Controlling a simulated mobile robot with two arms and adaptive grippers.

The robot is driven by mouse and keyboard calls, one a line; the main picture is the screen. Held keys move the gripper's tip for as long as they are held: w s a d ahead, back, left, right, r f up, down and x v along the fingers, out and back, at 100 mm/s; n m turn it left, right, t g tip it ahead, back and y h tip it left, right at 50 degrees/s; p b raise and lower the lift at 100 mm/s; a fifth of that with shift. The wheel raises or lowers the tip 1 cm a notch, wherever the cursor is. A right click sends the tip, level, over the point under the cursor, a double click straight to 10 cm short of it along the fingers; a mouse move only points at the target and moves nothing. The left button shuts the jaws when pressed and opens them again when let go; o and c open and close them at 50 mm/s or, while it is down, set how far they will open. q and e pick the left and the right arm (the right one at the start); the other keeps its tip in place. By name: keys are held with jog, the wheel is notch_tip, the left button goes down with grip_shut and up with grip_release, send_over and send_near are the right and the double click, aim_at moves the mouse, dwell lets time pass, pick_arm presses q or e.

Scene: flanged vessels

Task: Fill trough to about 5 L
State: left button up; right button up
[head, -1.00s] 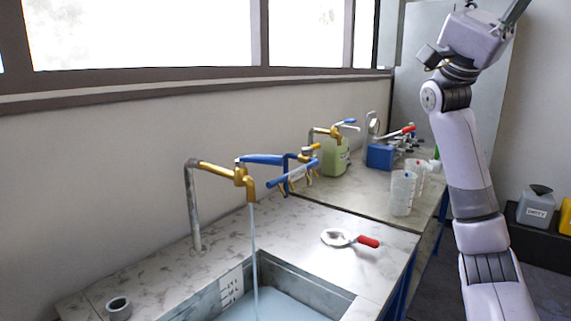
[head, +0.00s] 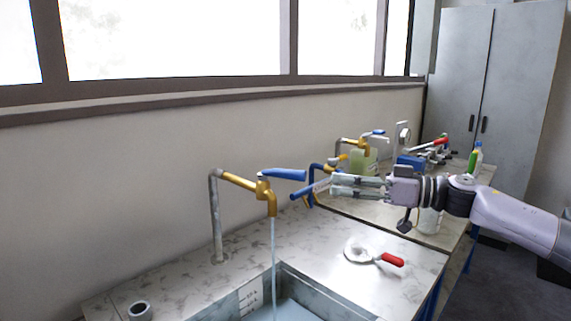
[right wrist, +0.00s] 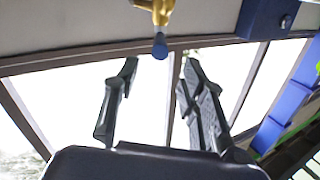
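The brass tap (head: 266,191) on a grey pipe has a blue lever handle (head: 283,174) pointing right. A stream of water (head: 274,258) runs from its spout into the sunken trough (head: 335,297), which holds pale blue water. A white scale (head: 250,296) is on the trough's inner wall; I cannot read the level against it. My right gripper (head: 333,187) is empty, just right of the lever's end. In the right wrist view its fingers (right wrist: 160,68) are spread apart, with the tap (right wrist: 157,10) and the lever's blue end (right wrist: 160,46) beyond them. My left gripper is out of view.
A round metal piece with a red handle (head: 392,259) lies on the counter right of the trough. A grey cup-like ring (head: 139,311) is at front left. A second brass tap (head: 352,145), a green container (head: 364,162) and a blue box (head: 411,162) stand further back.

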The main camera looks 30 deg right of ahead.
aim_at(279, 174)
jog(key=p+x, duration=0.2)
jog(key=x, duration=0.2)
jog(key=p+x, duration=0.2)
jog(key=x, duration=0.2)
jog(key=p+x, duration=0.2)
jog(key=x, duration=0.2)
jog(key=shift+a+r, duration=0.2)
jog(key=shift+r, duration=0.05)
jog(key=shift+w+a+f, duration=0.15)
jog(key=shift+w+a, duration=0.3)
jog(key=shift+w, duration=0.1)
jog(key=shift+c, duration=0.3)
grip_shut()
